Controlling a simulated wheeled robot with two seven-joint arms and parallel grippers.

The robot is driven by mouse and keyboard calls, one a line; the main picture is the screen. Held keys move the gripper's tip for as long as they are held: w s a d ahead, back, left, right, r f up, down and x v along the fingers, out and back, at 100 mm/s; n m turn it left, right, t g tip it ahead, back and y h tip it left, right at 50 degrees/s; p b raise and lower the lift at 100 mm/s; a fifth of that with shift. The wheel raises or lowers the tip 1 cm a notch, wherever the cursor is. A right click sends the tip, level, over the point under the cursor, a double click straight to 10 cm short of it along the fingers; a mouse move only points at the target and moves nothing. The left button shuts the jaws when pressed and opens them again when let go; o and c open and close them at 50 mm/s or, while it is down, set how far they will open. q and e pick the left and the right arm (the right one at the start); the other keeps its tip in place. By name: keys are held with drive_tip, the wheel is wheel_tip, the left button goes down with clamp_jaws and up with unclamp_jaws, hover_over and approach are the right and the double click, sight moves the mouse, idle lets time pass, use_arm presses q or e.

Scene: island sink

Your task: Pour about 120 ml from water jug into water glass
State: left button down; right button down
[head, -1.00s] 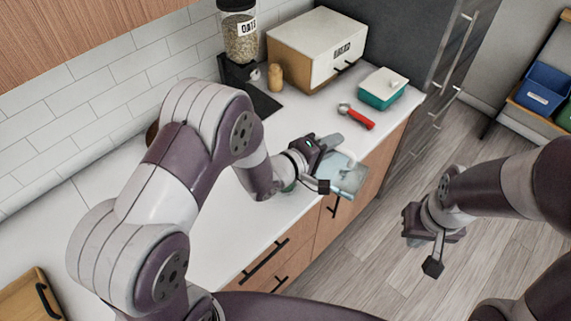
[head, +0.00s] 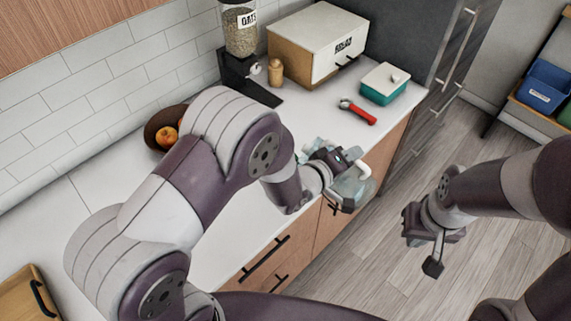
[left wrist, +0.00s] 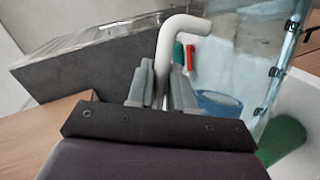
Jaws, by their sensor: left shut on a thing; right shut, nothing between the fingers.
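My left gripper (head: 346,164) is shut on the white handle of the clear water jug (head: 352,187), at the front edge of the counter. In the left wrist view the fingers (left wrist: 168,80) close around the handle. The jug's clear wall (left wrist: 262,50) with dark marks stands right of them. The jug's exact tilt and water level cannot be told. Pale clear shapes (head: 318,149) show behind the left gripper; I cannot tell whether one is the water glass. My right gripper (head: 428,240) is shut and empty, out over the floor.
A red-handled tool (head: 358,112), a teal box with a white lid (head: 384,83), a bread box (head: 318,45) and an oats dispenser (head: 240,50) stand farther along the counter. A fruit bowl (head: 160,128) is by the wall. The counter front left of the jug is clear.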

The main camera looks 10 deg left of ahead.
use_arm(q)
drive_tip(key=shift+d+f, duration=0.2)
drive_tip(key=shift+d, duration=0.05)
drive_tip(key=shift+d+f+m+y, duration=0.25)
drive_tip(key=shift+m+y, duration=0.05)
drive_tip(key=shift+f, duration=0.25)
drive_tip(key=shift+a+r, duration=0.1)
drive_tip(key=shift+a, duration=0.05)
use_arm(e)
drive_tip(key=shift+f, duration=0.55)
drive_tip(key=shift+d, duration=0.15)
drive_tip(key=shift+f, duration=0.1)
